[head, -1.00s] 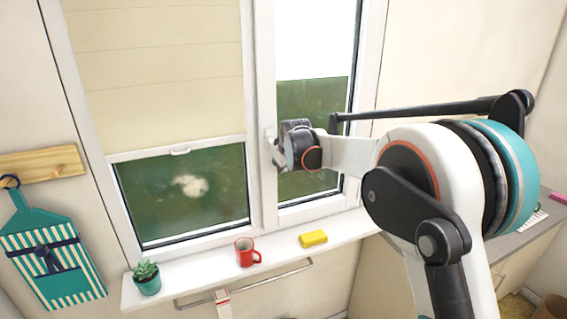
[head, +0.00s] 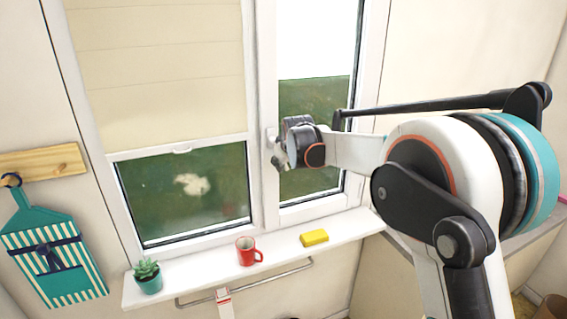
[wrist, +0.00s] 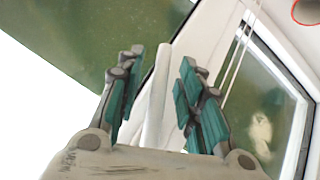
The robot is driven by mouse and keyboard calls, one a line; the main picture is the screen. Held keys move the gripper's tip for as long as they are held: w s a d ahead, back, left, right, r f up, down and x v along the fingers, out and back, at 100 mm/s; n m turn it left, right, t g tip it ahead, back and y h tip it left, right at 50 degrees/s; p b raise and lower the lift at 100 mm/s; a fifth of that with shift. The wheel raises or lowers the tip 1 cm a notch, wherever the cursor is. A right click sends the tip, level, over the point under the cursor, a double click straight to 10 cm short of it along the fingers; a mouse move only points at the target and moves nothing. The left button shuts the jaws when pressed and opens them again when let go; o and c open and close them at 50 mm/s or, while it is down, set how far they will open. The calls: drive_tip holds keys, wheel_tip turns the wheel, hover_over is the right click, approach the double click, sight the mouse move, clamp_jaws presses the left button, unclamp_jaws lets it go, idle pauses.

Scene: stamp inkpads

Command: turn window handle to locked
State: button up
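The white window handle (wrist: 156,95) shows in the wrist view as a slim bar between the two teal-padded fingers of my gripper (wrist: 160,100). Gaps show on both sides of the bar, so the fingers are open and not pressed on it. In the head view the top of the handle (head: 270,134) shows on the white frame between the two panes. My gripper (head: 280,158) is just below and to the right of it there. The handle's lower part is hard to make out in the head view.
The sill (head: 200,268) carries a potted plant (head: 148,277), a red mug (head: 248,251) and a yellow sponge-like block (head: 314,238). A cream blind (head: 165,80) covers the upper left pane.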

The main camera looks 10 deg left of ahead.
drive_tip(key=v, duration=1)
drive_tip(key=shift+s+r, duration=0.25)
drive_tip(key=shift+s, duration=0.05)
drive_tip(key=shift+d, duration=0.1)
